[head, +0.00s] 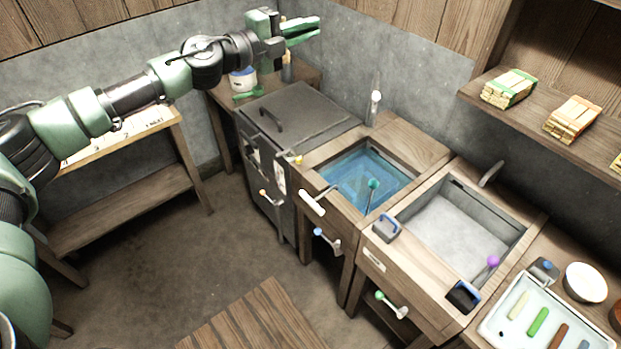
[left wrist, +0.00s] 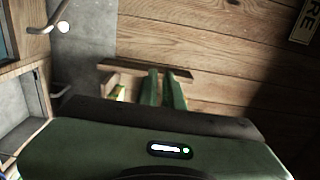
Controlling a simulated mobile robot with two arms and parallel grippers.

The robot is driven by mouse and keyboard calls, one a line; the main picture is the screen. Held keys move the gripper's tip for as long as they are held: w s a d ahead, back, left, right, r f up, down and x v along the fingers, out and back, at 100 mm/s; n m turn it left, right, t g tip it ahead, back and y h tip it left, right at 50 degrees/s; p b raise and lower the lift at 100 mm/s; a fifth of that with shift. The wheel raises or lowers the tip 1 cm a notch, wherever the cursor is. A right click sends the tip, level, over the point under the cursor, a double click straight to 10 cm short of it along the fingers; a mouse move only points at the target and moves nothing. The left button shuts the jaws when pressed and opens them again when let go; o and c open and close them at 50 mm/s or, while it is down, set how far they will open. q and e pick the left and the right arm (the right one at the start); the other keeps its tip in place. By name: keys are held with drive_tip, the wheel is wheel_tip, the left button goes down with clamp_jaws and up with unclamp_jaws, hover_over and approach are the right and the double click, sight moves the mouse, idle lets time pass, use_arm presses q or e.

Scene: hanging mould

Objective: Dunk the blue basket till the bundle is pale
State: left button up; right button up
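My left gripper (head: 310,31) is raised at the top middle of the head view, high above the basins and near the back wall. Its two green fingers are apart with nothing between them; the gap also shows in the left wrist view (left wrist: 166,75). I cannot make out a blue basket for certain. Bundles of sticks lie on the right shelf, one with a green band (head: 508,88) and one with an orange band (head: 573,118). My right gripper is not in view.
A grey lidded tank (head: 300,115) stands left of the water. An empty-looking grey basin (head: 455,235) is to the right, then a white tray (head: 500,335) with coloured bars and a white bowl (head: 585,282). A low wooden table (head: 120,210) stands at left.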

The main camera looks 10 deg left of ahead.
use_arm(q)
wheel_tip(320, 180, up, 15)
drive_tip(key=shift+r, duration=0.15)
idle(0.6)
wheel_tip(320, 180, up, 15)
idle(1.0)
drive_tip(key=o, duration=1)
drive_tip(key=shift+c, duration=0.2)
